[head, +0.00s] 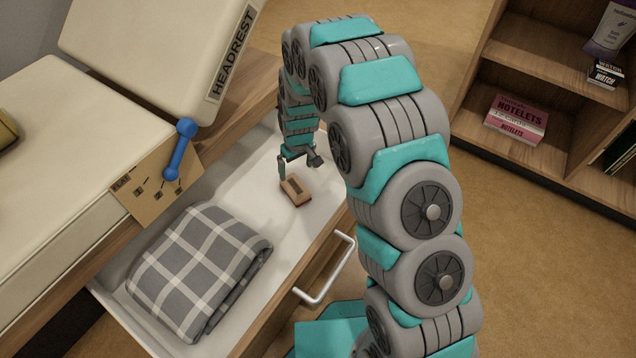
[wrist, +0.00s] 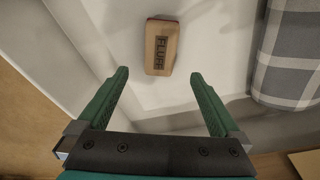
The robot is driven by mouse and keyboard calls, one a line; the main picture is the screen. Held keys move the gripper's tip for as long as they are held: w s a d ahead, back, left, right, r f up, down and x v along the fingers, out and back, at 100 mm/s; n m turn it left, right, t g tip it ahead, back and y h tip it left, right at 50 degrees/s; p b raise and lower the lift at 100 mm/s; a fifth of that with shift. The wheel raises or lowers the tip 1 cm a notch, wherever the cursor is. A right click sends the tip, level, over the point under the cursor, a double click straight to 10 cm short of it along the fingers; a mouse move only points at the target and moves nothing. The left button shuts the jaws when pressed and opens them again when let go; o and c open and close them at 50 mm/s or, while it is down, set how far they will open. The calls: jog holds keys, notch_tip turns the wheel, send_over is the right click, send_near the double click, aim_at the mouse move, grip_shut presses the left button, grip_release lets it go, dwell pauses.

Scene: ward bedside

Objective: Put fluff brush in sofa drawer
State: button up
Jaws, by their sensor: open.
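The fluff brush (head: 296,191) is a small tan wooden block with a dark red lower edge. It lies in the white sofa drawer (head: 319,211), which is pulled out. In the wrist view the brush (wrist: 161,47) shows the word FLUFF on its top and lies on the drawer floor (wrist: 215,65). My gripper (wrist: 158,82) has its two green fingers wide apart, with nothing between them. The brush lies ahead of the fingertips, apart from them. In the head view my gripper (head: 298,172) is over the drawer, beside the brush.
A folded grey checked blanket (head: 200,270) fills the near left part of the drawer. The drawer has a white handle (head: 325,283). A blue lever (head: 179,150) sits on the sofa side below the headrest (head: 160,45). A shelf (head: 545,75) with boxes stands at right.

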jog(key=s+d+r+m+g, duration=0.1)
jog(key=s+d+r, duration=0.4)
jog(key=s+r, duration=0.35)
jog(key=s+d+r+m+g, duration=0.1)
jog(key=s+d+r+m, duration=0.1)
jog(key=s+d+r, duration=0.6)
jog(key=s+d+r+m, duration=0.1)
jog(key=s+r, duration=0.2)
jog(key=s, duration=0.4)
jog(key=s+d+r+m+g, duration=0.1)
jog(key=s+r, duration=0.2)
jog(key=s, duration=0.5)
jog(key=s+d+r+m, duration=0.1)
jog(key=s+r, duration=0.3)
jog(key=s, duration=0.4)
jog(key=shift+s+d+h, duration=0.25)
jog(key=shift+d+h, duration=0.05)
jog(key=shift+h, duration=0.1)
